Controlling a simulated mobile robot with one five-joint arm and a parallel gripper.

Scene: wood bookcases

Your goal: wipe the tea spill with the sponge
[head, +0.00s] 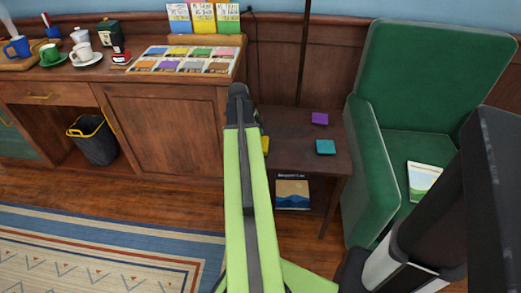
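My lime green and black arm rises through the middle of the head view, in front of the low dark wood table. Its black far end (239,105) shows no clear pair of fingers, so I cannot tell whether my gripper is open or shut. A yellow piece (265,144) on the low table (290,160) is partly hidden behind my arm; I cannot tell if it is the sponge. I can make out no tea spill; part of the tabletop is hidden.
A green armchair (430,75) with a booklet (424,178) stands right of the table. A dark bin (95,140) and a patterned rug (100,250) are at left.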

